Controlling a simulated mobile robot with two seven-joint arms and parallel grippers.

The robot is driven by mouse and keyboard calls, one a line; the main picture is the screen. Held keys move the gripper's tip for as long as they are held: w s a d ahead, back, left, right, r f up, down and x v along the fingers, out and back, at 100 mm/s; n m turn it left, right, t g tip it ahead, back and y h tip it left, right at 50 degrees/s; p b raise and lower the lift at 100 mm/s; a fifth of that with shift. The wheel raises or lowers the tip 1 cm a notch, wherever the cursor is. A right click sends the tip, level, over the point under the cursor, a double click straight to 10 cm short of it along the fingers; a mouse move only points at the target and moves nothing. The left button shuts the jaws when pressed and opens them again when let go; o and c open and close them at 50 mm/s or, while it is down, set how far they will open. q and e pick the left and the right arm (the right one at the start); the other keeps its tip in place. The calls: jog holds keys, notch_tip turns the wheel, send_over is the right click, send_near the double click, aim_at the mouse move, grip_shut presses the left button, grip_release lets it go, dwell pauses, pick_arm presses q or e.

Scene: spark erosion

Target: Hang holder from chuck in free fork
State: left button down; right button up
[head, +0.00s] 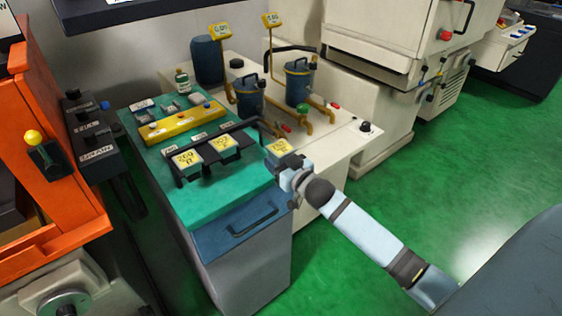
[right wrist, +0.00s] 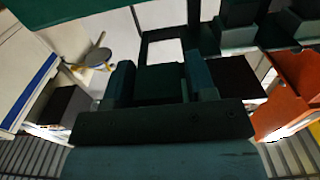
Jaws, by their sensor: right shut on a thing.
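My right gripper (head: 283,162) is shut on a holder (head: 278,146) with a yellow label on top, just off the right edge of the teal cabinet top. In the right wrist view the two fingers (right wrist: 160,80) close on a dark block; its details are too dark to tell. A black fork rack (head: 247,124) stands on the cabinet. Two yellow-labelled holders hang in it, one at left (head: 187,159) and one at right (head: 222,143). The rack's right end lies near the held holder. I cannot make out the chuck. My left gripper is not in view.
A yellow block with holes (head: 182,124) and small items lie behind the rack on the teal top (head: 208,200). Blue canisters (head: 298,82) and thin yellow-topped posts (head: 223,32) stand on the white bench behind. An orange machine (head: 50,235) is at left. Green floor is clear at right.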

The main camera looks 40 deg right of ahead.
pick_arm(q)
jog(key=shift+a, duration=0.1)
pick_arm(e)
jog(key=shift+w+a+r, duration=0.1)
jog(key=shift+w+a, duration=0.05)
jog(key=shift+w, duration=1.5)
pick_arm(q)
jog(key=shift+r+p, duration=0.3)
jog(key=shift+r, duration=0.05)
pick_arm(e)
jog(key=shift+w, duration=0.1)
jog(key=shift+w+a, duration=0.15)
jog(key=shift+w, duration=1.7)
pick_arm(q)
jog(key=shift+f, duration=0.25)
pick_arm(e)
jog(key=shift+w+r, duration=0.1)
jog(key=shift+w, duration=0.05)
